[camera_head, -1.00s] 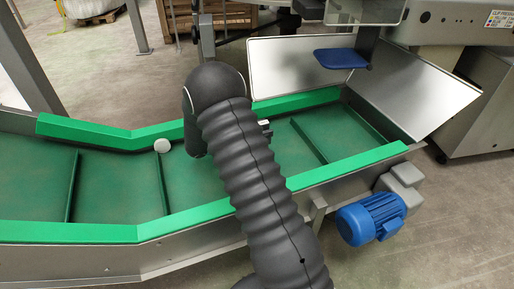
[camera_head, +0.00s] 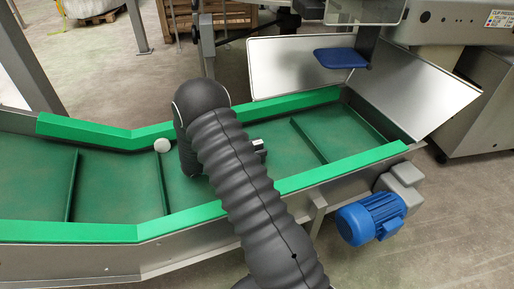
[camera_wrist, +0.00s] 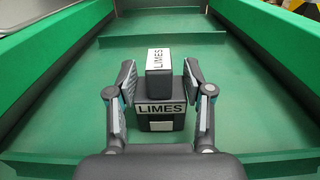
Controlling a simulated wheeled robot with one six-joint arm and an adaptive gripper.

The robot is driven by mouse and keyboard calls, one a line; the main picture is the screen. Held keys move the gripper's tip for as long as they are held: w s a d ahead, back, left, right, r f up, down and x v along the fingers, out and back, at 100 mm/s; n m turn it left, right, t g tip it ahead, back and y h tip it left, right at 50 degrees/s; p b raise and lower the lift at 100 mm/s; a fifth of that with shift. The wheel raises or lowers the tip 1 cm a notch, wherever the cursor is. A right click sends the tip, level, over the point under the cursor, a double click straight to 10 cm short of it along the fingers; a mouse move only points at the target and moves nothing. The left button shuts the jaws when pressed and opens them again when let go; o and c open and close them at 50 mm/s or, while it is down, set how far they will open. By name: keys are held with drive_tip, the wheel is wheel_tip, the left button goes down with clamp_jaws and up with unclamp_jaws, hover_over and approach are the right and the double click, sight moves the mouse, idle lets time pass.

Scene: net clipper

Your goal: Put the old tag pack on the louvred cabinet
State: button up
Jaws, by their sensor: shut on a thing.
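A dark grey pack (camera_wrist: 159,87) with white LIMES labels stands between the two fingers of my gripper (camera_wrist: 160,85) in the wrist view. The fingers are shut on its sides, above the green conveyor belt (camera_wrist: 245,105). I cannot tell whether the pack touches the belt. In the head view my arm hides most of the gripper; a small dark and light end (camera_head: 259,146) shows just right of the arm, which of the two I cannot tell. I cannot make out a louvred cabinet in either view.
Raised green side rails (camera_head: 345,166) and cross ribs (camera_head: 309,141) bound the belt. Metal chute plates (camera_head: 300,68) and a blue pad (camera_head: 340,58) stand behind. A blue motor (camera_head: 370,218) sticks out at the near side.

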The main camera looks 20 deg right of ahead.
drive_tip(key=o, duration=0.8)
drive_tip(key=shift+f, duration=0.15)
drive_tip(key=shift+c, duration=0.2)
drive_tip(key=o, duration=0.4)
